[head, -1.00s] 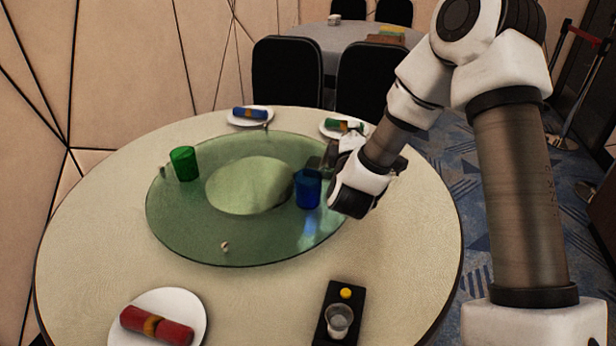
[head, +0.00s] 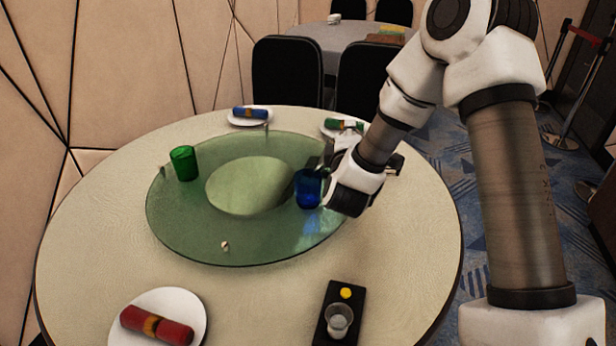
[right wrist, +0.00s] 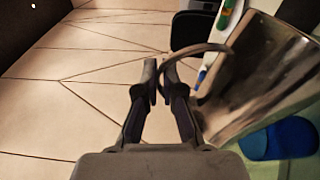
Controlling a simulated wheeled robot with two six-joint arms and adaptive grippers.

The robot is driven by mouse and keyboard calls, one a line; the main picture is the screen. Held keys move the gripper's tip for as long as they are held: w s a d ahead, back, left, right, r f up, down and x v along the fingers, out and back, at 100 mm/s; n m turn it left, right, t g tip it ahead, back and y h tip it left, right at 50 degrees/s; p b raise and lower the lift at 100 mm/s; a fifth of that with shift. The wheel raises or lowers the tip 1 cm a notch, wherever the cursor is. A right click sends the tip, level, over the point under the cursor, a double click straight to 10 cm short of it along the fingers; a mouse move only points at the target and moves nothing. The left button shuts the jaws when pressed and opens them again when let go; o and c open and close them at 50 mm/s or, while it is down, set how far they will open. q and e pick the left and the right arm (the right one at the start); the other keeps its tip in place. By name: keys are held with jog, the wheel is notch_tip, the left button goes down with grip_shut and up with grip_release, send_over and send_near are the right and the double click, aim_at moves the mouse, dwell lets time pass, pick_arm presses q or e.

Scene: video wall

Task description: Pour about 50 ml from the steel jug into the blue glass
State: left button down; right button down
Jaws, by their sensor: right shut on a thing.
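The blue glass (head: 308,189) stands upright on the right part of the green glass turntable (head: 190,235). It also shows at the lower right of the right wrist view (right wrist: 287,139). My right gripper (right wrist: 157,78) is shut on the curved handle of the steel jug (right wrist: 268,72), whose shiny body fills the right of that view beside the blue glass. In the head view my right wrist is just right of the glass and hides most of the jug. I cannot tell how far the jug is tilted or whether liquid flows. My left gripper is not in view.
A green glass (head: 184,163) stands on the turntable's left. Plates with rolled napkins lie at the back and at the front left (head: 193,303). A black tray (head: 322,325) with a small clear cup (head: 339,320) and a yellow item is at the front. Chairs (head: 287,75) stand behind.

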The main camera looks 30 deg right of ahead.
jog(key=shift+w+a+r+n+p, duration=0.3)
jog(key=shift+w+a+n+p, duration=0.15)
jog(key=shift+a+p, duration=0.1)
dwell(1.0)
jog(key=shift+d+f, duration=0.1)
jog(key=shift+s+d+f+m+b, duration=0.75)
jog(key=shift+d+f+m+b, duration=0.1)
jog(key=shift+m+b, duration=0.15)
jog(key=shift+s+d+f+m, duration=0.3)
jog(key=shift+s+d+m, duration=0.15)
jog(key=shift+m, duration=0.3)
jog(key=shift+d+f, duration=0.1)
jog(key=shift+d, duration=0.15)
jog(key=shift+s+d+f+m, duration=0.15)
jog(key=shift+d+f+m, duration=0.15)
jog(key=shift+m, duration=0.2)
jog(key=shift+s+f+m, duration=0.25)
jog(key=shift+f+m, duration=0.3)
jog(key=shift+m, duration=0.15)
jog(key=shift+d+f, duration=0.1)
jog(key=shift+d, duration=0.15)
jog(key=shift+a, duration=0.1)
